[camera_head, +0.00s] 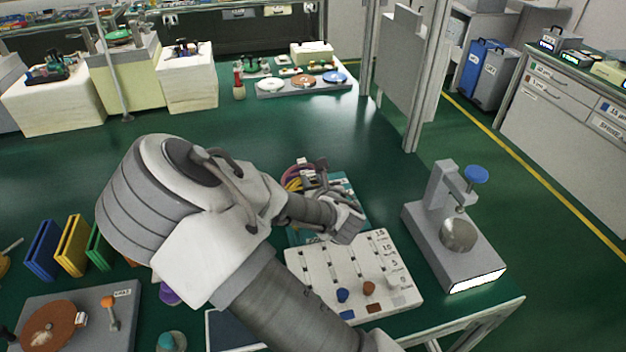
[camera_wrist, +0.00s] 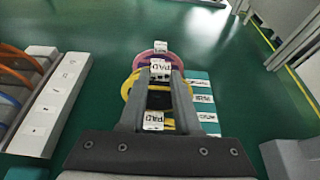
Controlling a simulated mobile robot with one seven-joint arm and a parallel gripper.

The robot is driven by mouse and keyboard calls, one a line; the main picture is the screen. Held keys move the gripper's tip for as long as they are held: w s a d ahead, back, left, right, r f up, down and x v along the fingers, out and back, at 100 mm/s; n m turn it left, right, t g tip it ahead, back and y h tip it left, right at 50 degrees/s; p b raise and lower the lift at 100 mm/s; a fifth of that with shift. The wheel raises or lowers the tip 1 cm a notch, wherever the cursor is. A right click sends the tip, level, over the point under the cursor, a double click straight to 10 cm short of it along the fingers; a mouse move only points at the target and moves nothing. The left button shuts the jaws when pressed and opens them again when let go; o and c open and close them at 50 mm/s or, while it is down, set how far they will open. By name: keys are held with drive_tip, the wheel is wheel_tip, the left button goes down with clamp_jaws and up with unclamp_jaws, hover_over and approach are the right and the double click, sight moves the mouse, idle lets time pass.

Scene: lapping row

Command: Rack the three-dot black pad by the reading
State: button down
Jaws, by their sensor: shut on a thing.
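My gripper (camera_wrist: 160,78) is shut on a dark, thin thing, apparently a black pad (camera_wrist: 158,101), between its two grey fingers in the wrist view. White tags reading PAD show at the fingers; no dots can be made out. Beyond it stand a yellow pad (camera_wrist: 130,88) and a purple pad (camera_wrist: 165,58), over a teal rack (camera_wrist: 203,100) with white labels along its side. In the head view my gripper (camera_head: 347,222) is at the teal rack (camera_head: 349,190), behind the white slider board; my arm hides much of it. I cannot tell whether the held pad touches the rack.
The white slider board (camera_head: 318,262) with number labels stands in front. A grey gauge stand (camera_head: 418,222) with a round plate and lit display is to its right; the reading is illegible. Blue (camera_head: 42,250), yellow and green upright racks stand left.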

drive_tip(key=shift+f+b, duration=1.5)
drive_tip(key=shift+f, duration=0.3)
drive_tip(key=c, duration=0.9)
unclamp_jaws()
drive_tip(key=o, duration=0.4)
drive_tip(key=shift+s+f, duration=0.1)
drive_tip(key=shift+s, duration=0.05)
drive_tip(key=shift+c, duration=0.2)
drive_tip(key=r+p+v, duration=0.1)
drive_tip(key=p+v, duration=0.6)
drive_tip(key=v, duration=0.2)
drive_tip(key=shift+a+r, duration=0.2)
drive_tip(key=shift+r+p, duration=0.1)
drive_tip(key=shift+p, duration=0.9)
drive_tip(key=p, duration=0.3)
drive_tip(key=shift+s, duration=0.15)
